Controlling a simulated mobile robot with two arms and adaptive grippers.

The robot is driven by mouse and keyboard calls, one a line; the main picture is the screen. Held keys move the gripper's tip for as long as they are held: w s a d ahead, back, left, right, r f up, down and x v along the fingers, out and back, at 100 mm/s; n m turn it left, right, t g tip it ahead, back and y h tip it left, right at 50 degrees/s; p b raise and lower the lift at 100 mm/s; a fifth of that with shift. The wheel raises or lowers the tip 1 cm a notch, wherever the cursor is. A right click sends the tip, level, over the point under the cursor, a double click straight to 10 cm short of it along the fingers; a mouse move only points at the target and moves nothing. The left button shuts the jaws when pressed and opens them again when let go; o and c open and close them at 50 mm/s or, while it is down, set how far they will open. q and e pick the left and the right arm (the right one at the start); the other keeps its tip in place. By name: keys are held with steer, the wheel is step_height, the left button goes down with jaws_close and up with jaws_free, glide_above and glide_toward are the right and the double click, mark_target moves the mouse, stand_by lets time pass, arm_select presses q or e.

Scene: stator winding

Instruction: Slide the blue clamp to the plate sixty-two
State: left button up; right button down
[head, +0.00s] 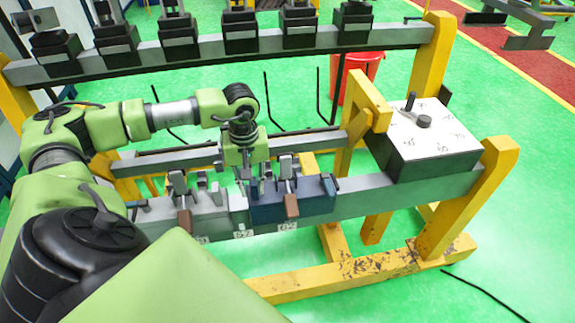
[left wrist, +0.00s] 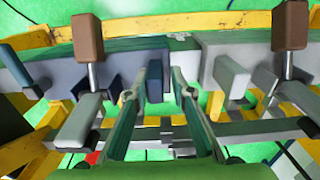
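The blue clamp (head: 315,203) sits on the grey rail in the head view, with an upright metal lever and a brown handle. In the left wrist view the blue clamp (left wrist: 38,82) is at the left. My left gripper (head: 245,181) points down at the clamp's left end. In the left wrist view its two fingers (left wrist: 154,88) are apart, with a small dark blue block between them and gaps beside it. Small white number plates sit on the rail's front, one below the blue clamp (head: 287,226), others further left. Their digits are too small to read surely. My right gripper is out of view.
A grey clamp (head: 190,218) with a brown handle sits left of the blue one on the rail (head: 400,200). A white-topped dial box (head: 425,140) stands at the rail's right end. Yellow posts hold the rail. A rear rack carries several dark clamps.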

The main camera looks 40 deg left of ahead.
arm_select(q)
steer(key=shift+s+a, duration=0.1)
steer(key=shift+a, duration=0.05)
stand_by(0.5)
steer(key=o, duration=0.3)
steer(key=shift+w+d, duration=0.2)
steer(key=shift+r, duration=0.1)
step_height(320, 180, up, 10)
steer(key=p, duration=0.5)
